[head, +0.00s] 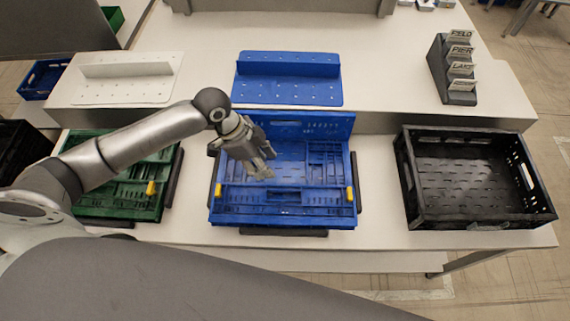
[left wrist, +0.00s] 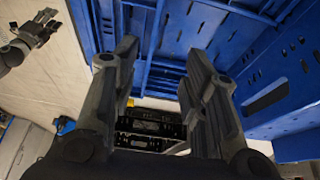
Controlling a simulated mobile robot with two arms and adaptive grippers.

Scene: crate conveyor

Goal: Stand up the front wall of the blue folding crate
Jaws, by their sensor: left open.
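The blue folding crate (head: 283,209) sits in the middle of the front table in the head view. Its back wall (head: 310,126) stands up. Its front wall (head: 285,196) lies folded low along the near side, with yellow latches at both ends. My left gripper (head: 265,172) is over the crate's inside, left of centre, pointing down toward the front. It is open and empty; in the left wrist view its fingers (left wrist: 160,55) stand apart with blue crate panels (left wrist: 165,22) beyond. My right gripper (left wrist: 38,30) shows small in the left wrist view; its opening is unclear.
A green folded crate (head: 118,207) lies to the left, partly under my left arm. An open black crate (head: 480,223) stands to the right. A white panel (head: 125,90), a blue panel (head: 290,92) and a dark label holder (head: 445,70) stand on the raised shelf behind.

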